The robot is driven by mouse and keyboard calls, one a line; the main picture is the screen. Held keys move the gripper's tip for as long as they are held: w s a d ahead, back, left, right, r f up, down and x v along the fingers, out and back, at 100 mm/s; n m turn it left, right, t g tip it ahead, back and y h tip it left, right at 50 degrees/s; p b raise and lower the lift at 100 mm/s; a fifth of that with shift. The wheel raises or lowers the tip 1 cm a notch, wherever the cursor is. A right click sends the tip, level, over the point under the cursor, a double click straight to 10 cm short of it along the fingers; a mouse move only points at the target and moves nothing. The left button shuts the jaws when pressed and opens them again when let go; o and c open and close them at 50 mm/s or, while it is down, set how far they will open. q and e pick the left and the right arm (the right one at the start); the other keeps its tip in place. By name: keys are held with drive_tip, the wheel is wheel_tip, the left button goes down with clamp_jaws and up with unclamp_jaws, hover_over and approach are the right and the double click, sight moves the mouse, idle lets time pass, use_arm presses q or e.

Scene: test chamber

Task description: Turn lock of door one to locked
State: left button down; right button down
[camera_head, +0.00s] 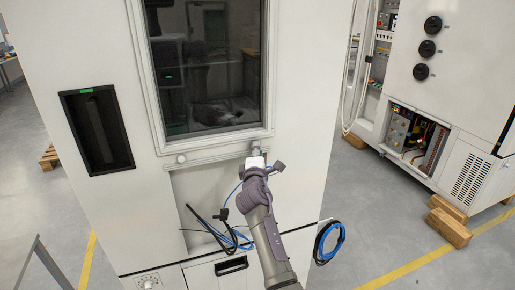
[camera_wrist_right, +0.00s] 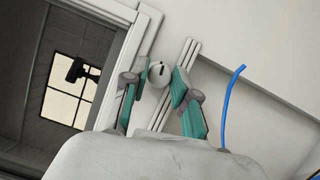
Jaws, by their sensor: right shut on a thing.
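The white test chamber's door (camera_head: 220,150) has a dark framed window and stands in front of me. Below the window, a small round knob (camera_head: 181,158) sits at the left of the ledge. My right gripper (camera_head: 256,163) is at the right part of the ledge and mostly hides what it grips in the head view. In the wrist view, a round pale lock knob (camera_wrist_right: 158,72) with a dark slot lies between the teal-padded fingers of my right gripper (camera_wrist_right: 156,86), which is shut on it. My left gripper is not in view.
A black recessed handle (camera_head: 97,130) with a green light is left of the window. Blue and black cables (camera_head: 232,238) hang below the ledge, and a coil (camera_head: 328,243) hangs further right. A second cabinet (camera_head: 455,90) stands at the right, with wooden blocks (camera_head: 449,226) near it.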

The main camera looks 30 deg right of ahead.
drive_tip(key=shift+m+p, duration=0.3)
drive_tip(key=shift+m, duration=0.4)
drive_tip(key=shift+g+y, duration=0.3)
drive_tip(key=c, duration=0.9)
unclamp_jaws()
drive_tip(key=v, duration=1.2)
drive_tip(key=shift+f, duration=0.1)
